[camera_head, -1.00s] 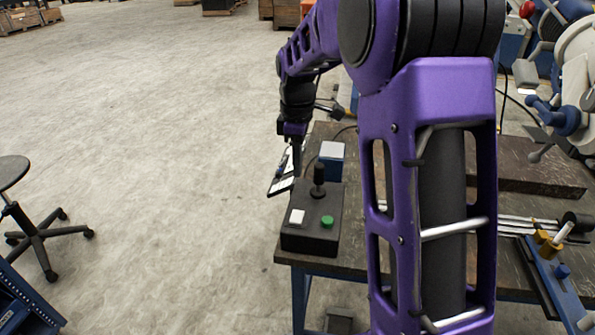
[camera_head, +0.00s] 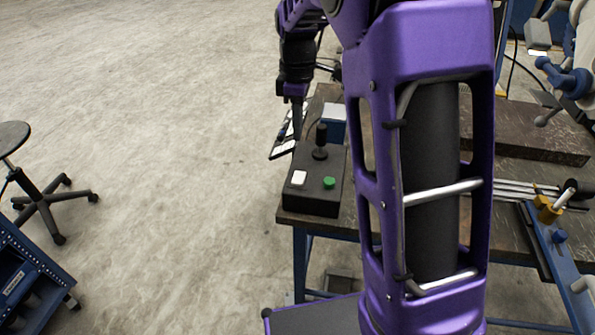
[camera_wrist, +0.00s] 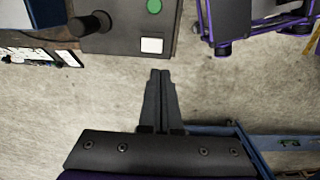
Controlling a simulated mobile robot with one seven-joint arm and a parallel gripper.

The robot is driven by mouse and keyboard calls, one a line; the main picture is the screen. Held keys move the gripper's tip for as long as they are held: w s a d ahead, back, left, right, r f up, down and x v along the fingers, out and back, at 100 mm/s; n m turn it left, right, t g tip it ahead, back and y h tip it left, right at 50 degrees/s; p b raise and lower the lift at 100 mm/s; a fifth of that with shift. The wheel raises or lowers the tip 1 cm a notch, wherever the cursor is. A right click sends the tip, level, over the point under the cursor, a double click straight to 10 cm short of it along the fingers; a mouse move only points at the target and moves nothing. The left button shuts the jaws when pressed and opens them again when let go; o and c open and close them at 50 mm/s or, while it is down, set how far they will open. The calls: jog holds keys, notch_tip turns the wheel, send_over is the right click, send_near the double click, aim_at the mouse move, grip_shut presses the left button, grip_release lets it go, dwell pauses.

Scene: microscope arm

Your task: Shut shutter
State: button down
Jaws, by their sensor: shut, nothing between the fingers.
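A dark control box (camera_head: 311,200) sits on the near left corner of the workbench. Its top bears a white square button (camera_head: 299,178), a green round button (camera_head: 329,183) and a black joystick (camera_head: 320,143). No part clearly shows as a shutter. My gripper (camera_head: 297,136) points down by the box's left side, near the joystick in the picture. In the wrist view my gripper (camera_wrist: 160,72) is shut and empty, with floor behind its tips. There the white button (camera_wrist: 151,45) lies just beyond the tips, apart from them in the picture.
A blue box with a pale top (camera_head: 334,120) and a clipboard (camera_head: 283,147) lie behind the control box. A stool (camera_head: 40,185) stands at left. Yellow and blue bench hardware (camera_head: 547,208) is at right.

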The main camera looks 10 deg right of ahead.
aim_at(298, 181)
notch_tip(298, 181, down, 14)
jog(key=shift+f+b, duration=0.1)
jog(key=shift+b, duration=0.25)
dwell(0.4)
jog(key=shift+s+f+t+b, duration=0.15)
jog(key=shift+f+t+b, duration=0.25)
jog(key=shift+b, duration=0.45)
jog(key=shift+r+p, duration=0.3)
jog(key=shift+p, duration=0.05)
jog(key=shift+w+d+r, duration=0.15)
jog(key=shift+w, duration=0.25)
jog(key=shift+w+d+r, duration=0.1)
jog(key=shift+w+r, duration=0.05)
jog(key=shift+w, duration=0.2)
